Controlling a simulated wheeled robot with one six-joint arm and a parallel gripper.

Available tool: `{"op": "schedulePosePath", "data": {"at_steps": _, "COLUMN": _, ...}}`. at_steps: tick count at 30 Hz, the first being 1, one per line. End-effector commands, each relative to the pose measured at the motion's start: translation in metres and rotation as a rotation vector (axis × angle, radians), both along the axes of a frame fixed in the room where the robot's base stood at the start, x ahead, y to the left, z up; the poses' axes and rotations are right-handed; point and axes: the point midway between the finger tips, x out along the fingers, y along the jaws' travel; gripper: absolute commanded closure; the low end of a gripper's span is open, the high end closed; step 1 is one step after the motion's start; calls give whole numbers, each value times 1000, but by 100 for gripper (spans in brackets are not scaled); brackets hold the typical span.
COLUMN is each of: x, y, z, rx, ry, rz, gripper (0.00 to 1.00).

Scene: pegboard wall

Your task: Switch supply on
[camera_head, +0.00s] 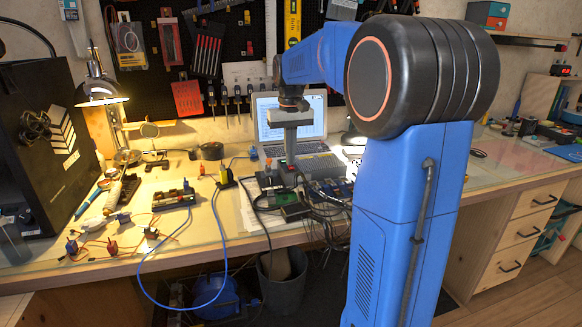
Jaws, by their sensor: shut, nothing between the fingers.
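My gripper (289,158) points straight down in front of the laptop (297,120), with its fingers together and empty. Its tips are just above or at a small dark block with a red spot (288,174) on the bench; I cannot tell whether they touch. A flat grey box (322,165) lies right of the tips, close to the laptop's front. None of these is clearly labelled as the supply, and no switch position can be made out. A small black box with a red display (565,70) stands at the far right.
Dark cables (318,205) crowd the bench front near the tips. A green-screened device (295,211) lies there. Left are a circuit board (173,199), a blue cable (217,215) hanging over the edge and a lit lamp (98,90). The bench's right part is clearer.

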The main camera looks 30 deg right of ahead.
Motion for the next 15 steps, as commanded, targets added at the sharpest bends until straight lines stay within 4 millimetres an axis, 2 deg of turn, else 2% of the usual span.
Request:
{"op": "schedulePosePath", "data": {"at_steps": 7, "x": 0, "y": 0, "z": -1, "rx": 0, "ry": 1, "rz": 0, "gripper": 100}}
{"op": "schedulePosePath", "data": {"at_steps": 15, "x": 0, "y": 0, "z": 15, "rx": 0, "ry": 0, "rz": 0, "gripper": 100}}
